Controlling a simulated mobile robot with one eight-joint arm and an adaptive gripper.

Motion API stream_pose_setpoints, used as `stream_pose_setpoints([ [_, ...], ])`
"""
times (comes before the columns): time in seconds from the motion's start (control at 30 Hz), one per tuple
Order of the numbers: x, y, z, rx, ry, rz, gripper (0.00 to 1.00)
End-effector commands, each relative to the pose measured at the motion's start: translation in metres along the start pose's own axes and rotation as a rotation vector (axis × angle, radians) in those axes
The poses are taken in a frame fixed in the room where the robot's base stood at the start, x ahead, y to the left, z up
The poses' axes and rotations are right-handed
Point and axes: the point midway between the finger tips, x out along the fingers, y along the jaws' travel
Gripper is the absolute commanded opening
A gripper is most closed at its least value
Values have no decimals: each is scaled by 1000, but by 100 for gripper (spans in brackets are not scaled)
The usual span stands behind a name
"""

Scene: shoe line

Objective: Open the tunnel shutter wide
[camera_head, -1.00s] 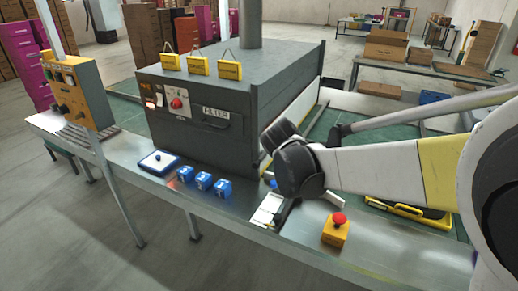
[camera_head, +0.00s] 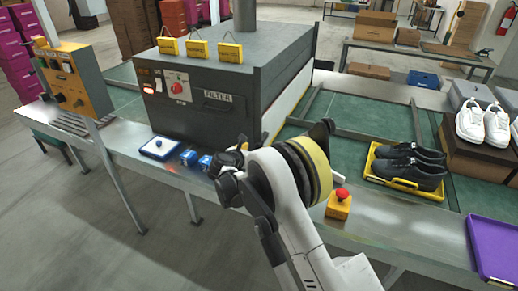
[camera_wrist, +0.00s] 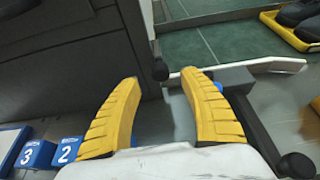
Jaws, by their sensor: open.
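The tunnel is a dark grey box with a FILTER plate (camera_head: 215,101) on its front. A pale panel (camera_head: 284,108), which seems to be its shutter, runs along its right side; how far it is open I cannot tell. In the wrist view, my gripper (camera_wrist: 162,82) is open, its two yellow ribbed fingers pointing towards the tunnel's corner. A slim post with a black knob (camera_wrist: 160,70) shows between and beyond the fingertips. A white bar (camera_wrist: 260,70) and a dark lever with a round black knob (camera_wrist: 297,165) lie to the right. Whether the fingers touch anything I cannot tell.
Blue numbered blocks (camera_wrist: 40,153) sit left of my gripper. An emergency button on a yellow box (camera_head: 339,205) stands at the bench front. Black shoes rest on a yellow tray (camera_head: 378,179). White shoes (camera_head: 483,122) and a purple tray (camera_head: 493,250) are further right.

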Motion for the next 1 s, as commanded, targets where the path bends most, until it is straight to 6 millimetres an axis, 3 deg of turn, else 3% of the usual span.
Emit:
stream_pose_setpoints([
  [0.1,25,0,-2,2,0,-1,51],
  [0.3,50,0,-1,1,0,0,51],
  [0.67,55,0,1,2,0,1,51],
  [0.83,55,0,1,2,0,1,4],
  [1.0,55,0,1,2,0,1,0],
])
